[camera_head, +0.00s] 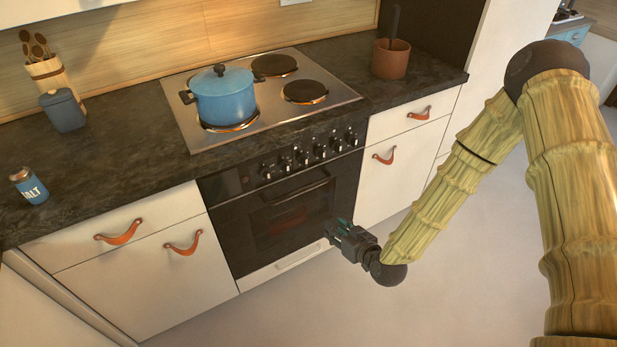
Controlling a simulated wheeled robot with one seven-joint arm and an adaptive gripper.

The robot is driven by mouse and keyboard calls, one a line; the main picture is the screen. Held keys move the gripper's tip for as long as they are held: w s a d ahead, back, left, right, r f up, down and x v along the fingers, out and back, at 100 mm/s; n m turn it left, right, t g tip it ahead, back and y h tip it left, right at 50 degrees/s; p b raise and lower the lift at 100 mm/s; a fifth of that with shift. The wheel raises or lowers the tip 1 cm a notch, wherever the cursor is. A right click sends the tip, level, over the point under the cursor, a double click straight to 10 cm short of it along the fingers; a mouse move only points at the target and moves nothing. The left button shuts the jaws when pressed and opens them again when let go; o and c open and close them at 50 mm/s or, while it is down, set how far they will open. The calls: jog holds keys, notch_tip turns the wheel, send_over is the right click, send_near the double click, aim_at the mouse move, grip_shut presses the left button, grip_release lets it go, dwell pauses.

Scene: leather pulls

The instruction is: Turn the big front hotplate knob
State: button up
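A row of several dark knobs with light rims (302,157) runs along the black control panel above the oven door. I cannot tell from this view which knob belongs to the big front hotplate. The stainless hob (194,137) has several round plates. A blue lidded pot (224,97) stands on the front left plate (243,126). A smaller-looking front right plate (305,91) is bare. My gripper (338,231) is low in front of the oven's right side, below the knobs and apart from them. Its fingers are small in view, so their opening is unclear.
The oven door has a bar handle (299,192) below the knobs. Drawers with orange leather pulls (120,232) flank the oven. A salt tin (29,186), a blue canister (63,110) and a brown pot (391,60) stand on the dark counter. The floor before the oven is clear.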

aim_at(307, 162)
jog(key=w+a+r+n+t+y+b, duration=0.2)
jog(key=w+a+r+t+y+b, duration=0.15)
jog(key=w+r, duration=0.55)
jog(key=shift+t+h, duration=0.25)
jog(key=shift+t, duration=0.1)
jog(key=x, duration=0.3)
jog(key=p+x, duration=0.1)
jog(key=x, duration=0.3)
jog(key=p+x, duration=0.1)
jog(key=x, duration=0.3)
jog(key=shift+f, duration=0.3)
grip_shut()
